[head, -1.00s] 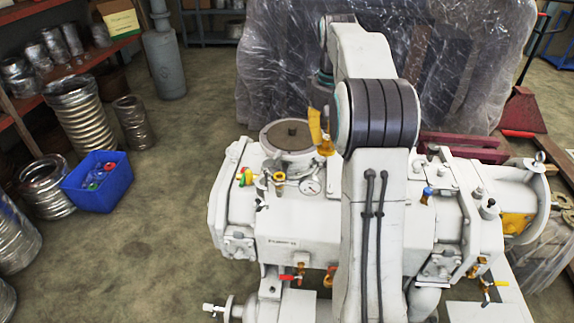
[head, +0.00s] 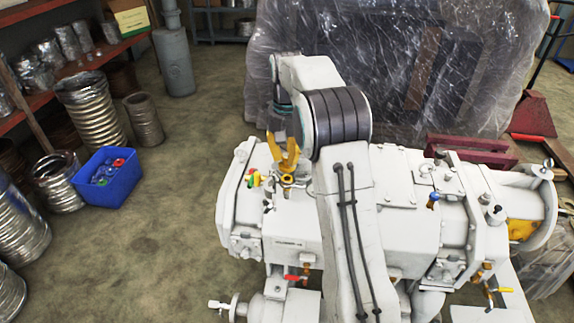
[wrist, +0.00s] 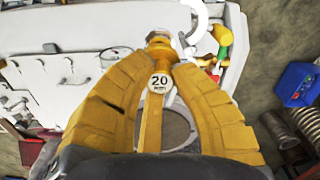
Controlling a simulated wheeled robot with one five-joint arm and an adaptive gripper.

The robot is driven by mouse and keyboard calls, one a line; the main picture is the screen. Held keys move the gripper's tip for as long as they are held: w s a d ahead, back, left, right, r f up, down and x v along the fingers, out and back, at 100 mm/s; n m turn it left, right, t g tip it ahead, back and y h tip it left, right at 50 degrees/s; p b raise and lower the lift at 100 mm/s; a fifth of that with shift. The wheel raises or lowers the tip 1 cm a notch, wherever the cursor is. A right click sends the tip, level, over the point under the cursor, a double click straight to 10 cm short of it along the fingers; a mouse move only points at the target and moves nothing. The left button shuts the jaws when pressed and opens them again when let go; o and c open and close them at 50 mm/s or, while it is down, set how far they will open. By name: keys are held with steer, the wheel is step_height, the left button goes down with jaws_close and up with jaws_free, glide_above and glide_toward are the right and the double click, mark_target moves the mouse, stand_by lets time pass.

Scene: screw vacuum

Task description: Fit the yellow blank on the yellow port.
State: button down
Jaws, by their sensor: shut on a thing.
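My gripper (head: 287,170) is over the left part of the pale machine, its yellow fingers pointing down. In the wrist view the fingers (wrist: 160,48) converge and are shut on the yellow blank (wrist: 159,40), a small brass-yellow piece mostly hidden between the tips. A round white disc marked 20 shows between the fingers. The yellow port on the machine top lies at or just below the fingertips in the head view. Fingers and blank cover much of it, so I cannot tell whether blank and port touch.
Red, yellow and green fittings (head: 253,178) stand just left of the gripper. A blue-topped fitting (head: 433,198) is farther right on the machine (head: 290,222). A blue bin (head: 112,190) of coloured pieces sits on the floor at left. Open floor lies between.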

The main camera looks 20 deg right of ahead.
mark_target(287, 164)
steer(key=shift+f, duration=1.85)
steer(key=shift+f, duration=0.55)
steer(key=c, duration=1.2)
jaws_free()
steer(key=shift+r, duration=0.15)
